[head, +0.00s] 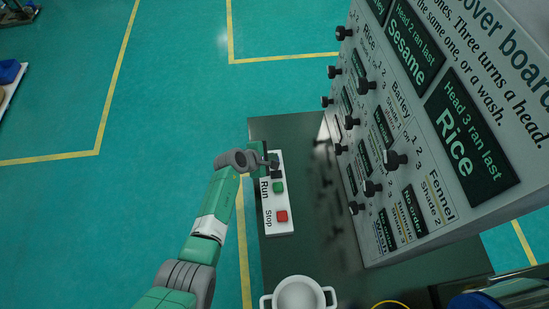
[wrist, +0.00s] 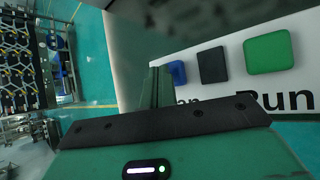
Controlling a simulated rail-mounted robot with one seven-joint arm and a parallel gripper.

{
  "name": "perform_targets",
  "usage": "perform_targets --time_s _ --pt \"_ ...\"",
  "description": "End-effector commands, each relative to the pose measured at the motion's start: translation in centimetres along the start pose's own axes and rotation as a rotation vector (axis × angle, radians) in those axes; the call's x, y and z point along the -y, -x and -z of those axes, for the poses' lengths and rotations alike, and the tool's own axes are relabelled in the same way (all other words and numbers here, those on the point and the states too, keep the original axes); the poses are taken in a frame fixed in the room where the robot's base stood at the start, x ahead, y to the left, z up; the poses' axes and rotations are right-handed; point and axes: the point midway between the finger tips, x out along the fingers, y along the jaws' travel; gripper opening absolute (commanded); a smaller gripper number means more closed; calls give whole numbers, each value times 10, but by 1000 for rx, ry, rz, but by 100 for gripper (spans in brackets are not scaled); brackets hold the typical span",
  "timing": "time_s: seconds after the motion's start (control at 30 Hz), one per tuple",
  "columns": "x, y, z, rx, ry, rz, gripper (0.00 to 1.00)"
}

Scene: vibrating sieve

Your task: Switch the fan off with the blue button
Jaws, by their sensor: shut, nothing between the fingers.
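The blue button (wrist: 177,73) sits at the end of a white control panel (wrist: 225,45), beside a dark button (wrist: 212,65) and a green button (wrist: 268,53). The label below it is partly hidden and ends in "an". My gripper (wrist: 158,86) is shut and empty, its fingertips right beside the blue button and overlapping its edge in the wrist view. I cannot tell whether they touch it. In the head view my gripper (head: 268,159) is over the panel's far end and hides the blue button.
On the panel, the green Run button (head: 278,187) and red Stop button (head: 282,216) are close by. A tilted changeover board (head: 420,150) with several black knobs stands to the right. A white two-handled pot (head: 299,294) is at the near edge. Open floor lies left.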

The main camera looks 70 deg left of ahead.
Motion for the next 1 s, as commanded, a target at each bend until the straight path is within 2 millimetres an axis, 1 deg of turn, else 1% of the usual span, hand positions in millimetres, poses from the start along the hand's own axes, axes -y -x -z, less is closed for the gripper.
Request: perform_targets --time_s 0.03,0.13,0.43,0.53,1.0 --pt "-3 5 -4 0 0 0 0" --pt "-6 8 -6 0 0 1 0" --pt "-5 8 -6 0 0 0 0" --pt "-7 10 -8 0 0 0 0" --pt "-31 43 -32 1 0 0 0"
